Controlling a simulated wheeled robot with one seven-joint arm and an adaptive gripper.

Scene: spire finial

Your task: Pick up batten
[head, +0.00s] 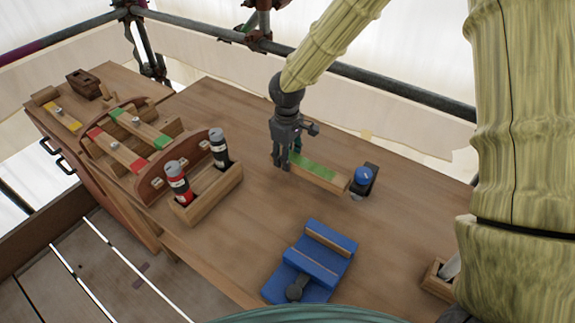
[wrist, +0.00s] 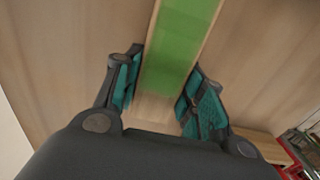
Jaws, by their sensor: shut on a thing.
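A wooden batten (head: 328,179) with a green patch on its upper face is over the right-middle of the workbench. My gripper (head: 284,162) is shut on its left end. In the wrist view the batten (wrist: 178,50) runs between the two teal-padded fingers of my gripper (wrist: 163,85), with the green patch beyond the fingertips. I cannot tell whether the batten touches the bench or hangs just above it.
A blue round object on a dark holder (head: 364,180) is close to the batten's right end. A blue vise (head: 312,262) stands in front. A wooden caddy (head: 207,195) holds two canisters.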

